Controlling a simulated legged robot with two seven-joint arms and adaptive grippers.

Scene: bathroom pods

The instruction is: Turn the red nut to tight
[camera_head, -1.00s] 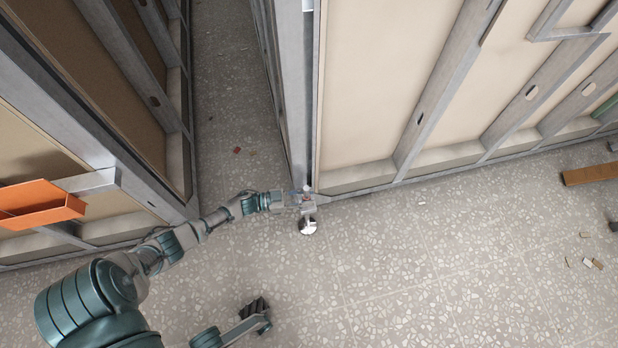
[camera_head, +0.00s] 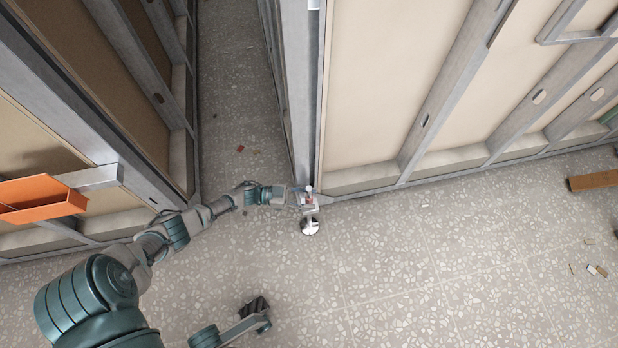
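A round metal levelling foot (camera_head: 310,226) stands on the floor below the corner of the right-hand pod frame. A grey bracket (camera_head: 310,209) sits just above it at the corner. A tiny reddish spot at this bracket may be the red nut (camera_head: 309,197); it is too small and too covered by my gripper to make out its shape or tightness. My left gripper (camera_head: 300,196) reaches in from the left and is at the bracket, close to that spot. Its fingers are too small to tell whether they grip anything.
A pod wall frame (camera_head: 437,105) rises at the right, and another frame (camera_head: 150,95) at the left, with a narrow floor gap between. An orange tray (camera_head: 42,207) juts from the left frame. A wooden block (camera_head: 593,181) and debris lie right. The front floor is mostly clear.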

